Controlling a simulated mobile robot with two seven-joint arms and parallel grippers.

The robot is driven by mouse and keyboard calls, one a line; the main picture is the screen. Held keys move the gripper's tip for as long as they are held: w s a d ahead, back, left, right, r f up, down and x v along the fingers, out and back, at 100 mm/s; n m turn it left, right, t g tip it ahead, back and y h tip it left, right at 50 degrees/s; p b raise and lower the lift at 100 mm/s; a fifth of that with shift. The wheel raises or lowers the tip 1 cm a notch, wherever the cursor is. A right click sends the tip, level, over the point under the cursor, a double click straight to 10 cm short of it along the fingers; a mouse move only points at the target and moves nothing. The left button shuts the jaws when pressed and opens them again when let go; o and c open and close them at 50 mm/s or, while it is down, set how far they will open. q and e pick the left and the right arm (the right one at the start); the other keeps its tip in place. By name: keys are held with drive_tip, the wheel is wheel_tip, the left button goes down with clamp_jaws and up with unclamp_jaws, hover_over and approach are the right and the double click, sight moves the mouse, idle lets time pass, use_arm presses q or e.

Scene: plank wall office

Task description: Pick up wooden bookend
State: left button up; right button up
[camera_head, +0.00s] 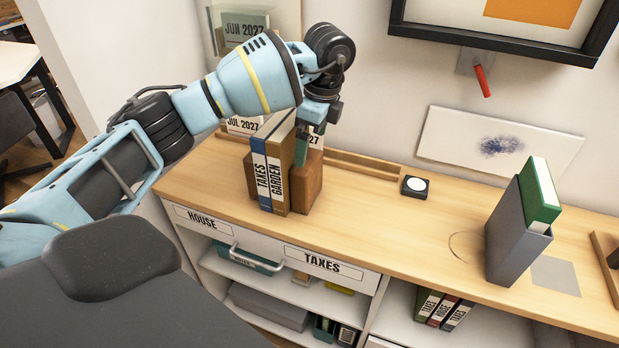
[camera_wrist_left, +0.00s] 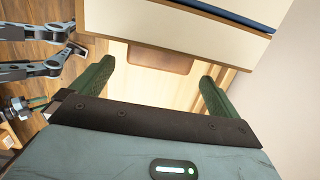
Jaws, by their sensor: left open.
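A brown wooden bookend (camera_head: 308,184) stands on the wooden counter (camera_head: 370,222), against the right side of two upright binders. A brown piece shows partly behind the binders on their left. A brown block (camera_wrist_left: 158,58), apparently the bookend, lies beyond the fingers, partly hidden by a pale binder edge. My right gripper does not show.
The blue TAXES binder (camera_head: 260,178) and brown GARDEN binder (camera_head: 278,178) stand close to the gripper. A small black box (camera_head: 415,187) sits to the right. A grey file holder (camera_head: 510,240) with a green binder (camera_head: 541,190) stands farther right. The counter between is clear.

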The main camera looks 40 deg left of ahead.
sight(307, 160)
use_arm(q)
drive_tip(key=shift+s+f, duration=0.15)
drive_tip(key=shift+f, duration=0.2)
drive_tip(key=shift+a+f, duration=0.2)
drive_tip(key=shift+f, duration=0.75)
drive_tip(key=shift+a+f, duration=0.25)
drive_tip(key=shift+f, duration=0.85)
drive_tip(key=shift+a+f, duration=0.2)
drive_tip(key=shift+f, duration=1.3)
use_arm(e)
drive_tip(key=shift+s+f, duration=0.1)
use_arm(q)
drive_tip(key=c, duration=1.1)
drive_tip(key=shift+r, duration=0.1)
drive_tip(key=shift+c, duration=0.3)
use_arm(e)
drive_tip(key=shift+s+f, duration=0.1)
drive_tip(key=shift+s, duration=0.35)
use_arm(q)
drive_tip(key=shift+r, duration=0.1)
